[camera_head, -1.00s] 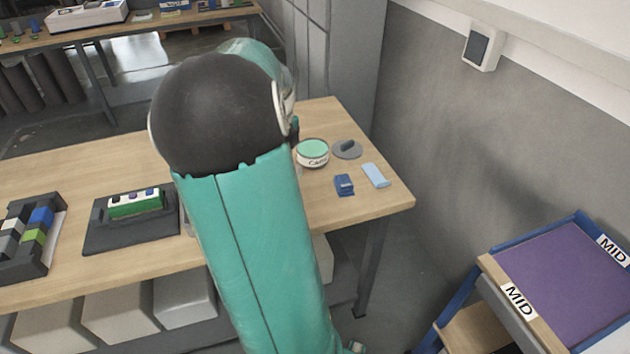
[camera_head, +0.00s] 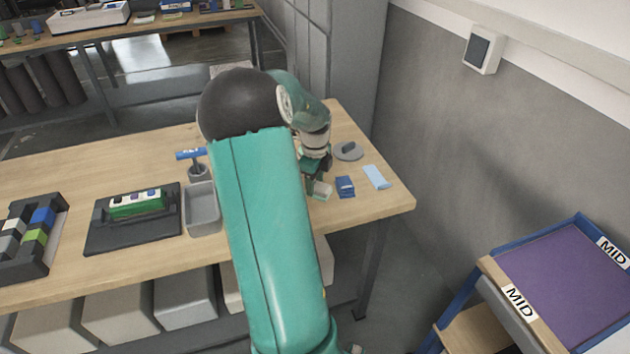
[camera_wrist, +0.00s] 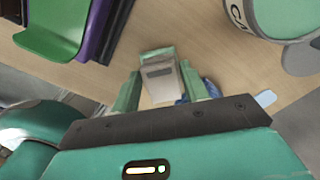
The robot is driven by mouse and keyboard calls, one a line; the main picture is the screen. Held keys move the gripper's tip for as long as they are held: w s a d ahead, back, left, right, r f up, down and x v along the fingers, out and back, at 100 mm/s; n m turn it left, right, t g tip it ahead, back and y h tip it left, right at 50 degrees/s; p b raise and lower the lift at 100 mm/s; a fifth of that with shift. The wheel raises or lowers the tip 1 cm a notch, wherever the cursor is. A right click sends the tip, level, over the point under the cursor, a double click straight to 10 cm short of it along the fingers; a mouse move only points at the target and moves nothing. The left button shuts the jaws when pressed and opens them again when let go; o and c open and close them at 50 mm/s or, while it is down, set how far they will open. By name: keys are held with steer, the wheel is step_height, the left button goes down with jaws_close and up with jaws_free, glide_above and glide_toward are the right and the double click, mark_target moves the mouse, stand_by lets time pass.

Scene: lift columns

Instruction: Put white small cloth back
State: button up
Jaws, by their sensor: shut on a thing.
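My gripper (camera_head: 317,184) is low over the right part of the wooden table, just left of a dark blue block. It is shut on a small whitish, folded-looking piece, which I take to be the white small cloth (camera_wrist: 159,78). In the wrist view the piece sits between the two green fingers of my gripper (camera_wrist: 164,84). In the head view it shows as a small pale patch (camera_head: 322,191) at the fingertips. I cannot tell whether it touches the table (camera_head: 390,200).
The dark blue block (camera_head: 345,187), a light-blue flat piece (camera_head: 376,177) and a grey round lid (camera_head: 348,151) lie to the right. A round lettered tub (camera_wrist: 270,18) is close by. A grey bin (camera_head: 202,210) and a black tray (camera_head: 110,235) stand left.

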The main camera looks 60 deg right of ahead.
steer(key=shift+s, duration=0.1)
steer(key=o, duration=1)
steer(key=shift+f, duration=0.1)
steer(key=shift+o, duration=0.2)
step_height(320, 180, up, 12)
steer(key=w+a+r+n+t, duration=0.1)
steer(key=w+a+r+n, duration=0.2)
steer(key=a+n, duration=0.45)
steer(key=w+a+r+n+t, duration=0.15)
steer(key=w+a+n, duration=0.3)
steer(key=a, duration=0.65)
steer(key=w+a+r+n+t, duration=0.1)
steer(key=w+a+r+n, duration=0.25)
steer(key=a+n, duration=0.4)
steer(key=s+a+n+t, duration=0.1)
steer(key=s+a+n, duration=0.3)
steer(key=a+n, duration=0.4)
steer(key=s+a+n+t, duration=0.1)
steer(key=s+a+n, duration=0.3)
steer(key=a+n, duration=0.4)
steer(key=a, duration=0.7)
